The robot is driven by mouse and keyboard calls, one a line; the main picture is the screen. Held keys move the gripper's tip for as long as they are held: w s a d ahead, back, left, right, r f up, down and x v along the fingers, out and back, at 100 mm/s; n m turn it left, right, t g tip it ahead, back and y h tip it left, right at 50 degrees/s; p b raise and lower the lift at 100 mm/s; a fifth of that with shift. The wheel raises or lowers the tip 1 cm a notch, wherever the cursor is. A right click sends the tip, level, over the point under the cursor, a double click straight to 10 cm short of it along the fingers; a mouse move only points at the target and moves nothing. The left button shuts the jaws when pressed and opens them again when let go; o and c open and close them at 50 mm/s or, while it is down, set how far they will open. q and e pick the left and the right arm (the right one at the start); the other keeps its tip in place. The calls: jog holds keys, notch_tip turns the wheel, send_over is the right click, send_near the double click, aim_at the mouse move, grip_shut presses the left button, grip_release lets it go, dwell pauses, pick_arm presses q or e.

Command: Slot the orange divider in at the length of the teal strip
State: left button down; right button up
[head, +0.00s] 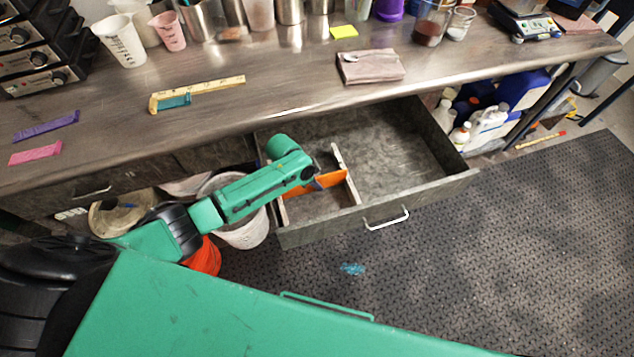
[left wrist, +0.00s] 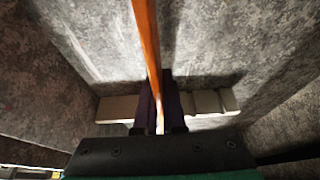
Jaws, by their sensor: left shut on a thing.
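The teal strip (head: 174,101) lies on the bench along a yellow ruler (head: 205,91). The open drawer (head: 405,150) has two pale slotted rails, the right one (head: 346,174) clearly visible and the left one partly behind my arm. My left gripper (head: 312,184) is inside the drawer, shut on the orange divider (head: 331,179), which spans toward the right rail. In the left wrist view the divider (left wrist: 147,45) stands on edge between my fingers (left wrist: 160,112), with a notched rail (left wrist: 208,103) under them. I cannot tell whether the divider sits in a slot. My right gripper is out of view.
A purple strip (head: 46,126) and a pink strip (head: 35,153) lie on the bench at left. Cups and beakers line its back. A white bucket (head: 243,232) stands below, beside the drawer. The drawer's right part is empty.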

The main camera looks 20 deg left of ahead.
pick_arm(q)
jog(key=shift+f+b, duration=0.4)
jog(key=shift+f, duration=0.2)
jog(key=c, duration=0.9)
grip_release()
jog(key=shift+r, duration=0.1)
jog(key=p+v, duration=0.1)
jog(key=v, duration=1.3)
jog(key=shift+s+a+r, duration=0.1)
jog(key=shift+r, duration=0.15)
